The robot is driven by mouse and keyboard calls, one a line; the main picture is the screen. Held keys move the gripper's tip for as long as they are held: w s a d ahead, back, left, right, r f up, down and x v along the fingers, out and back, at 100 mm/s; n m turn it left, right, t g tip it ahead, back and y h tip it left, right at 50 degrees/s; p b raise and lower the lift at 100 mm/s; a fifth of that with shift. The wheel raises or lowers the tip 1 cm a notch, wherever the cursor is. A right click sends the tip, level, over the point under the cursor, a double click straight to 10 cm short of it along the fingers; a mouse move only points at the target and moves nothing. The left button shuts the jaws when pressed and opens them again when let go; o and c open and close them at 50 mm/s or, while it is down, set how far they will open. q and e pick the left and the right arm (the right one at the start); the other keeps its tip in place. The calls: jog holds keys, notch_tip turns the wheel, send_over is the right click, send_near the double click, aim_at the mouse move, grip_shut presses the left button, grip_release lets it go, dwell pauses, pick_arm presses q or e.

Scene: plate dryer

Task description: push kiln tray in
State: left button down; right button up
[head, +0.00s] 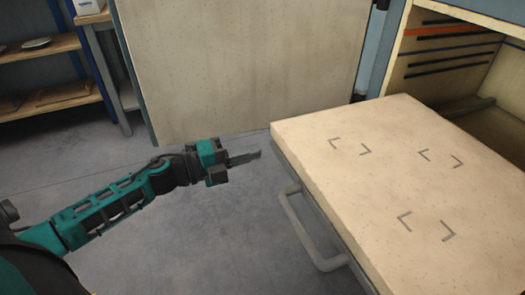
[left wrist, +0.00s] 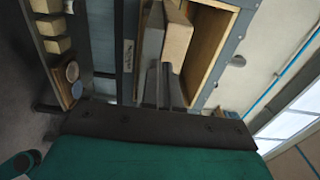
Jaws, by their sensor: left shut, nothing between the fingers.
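The kiln tray (head: 385,170) is a thick beige slab with dark corner marks on top. It sticks far out of the open kiln (head: 410,60) at the right of the head view. A grey bar handle (head: 293,222) is on its near left side. My left gripper (head: 258,156) is shut and empty, just left of the tray's far left corner, with a small gap seeming to lie between them. In the left wrist view the shut fingers (left wrist: 164,85) point toward the tilted kiln opening and the beige slab (left wrist: 178,38). My right gripper is in neither view.
A large beige panel (head: 240,65), likely the kiln door, stands behind my gripper. Shelves (head: 40,55) with plates and boards are at the far left. The grey floor left of the tray is clear. The tray's top is bare.

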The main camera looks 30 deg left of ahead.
aim_at(275, 146)
pick_arm(q)
jog(key=shift+x, duration=1.7)
jog(key=shift+w+d, duration=0.1)
jog(key=shift+w, duration=0.05)
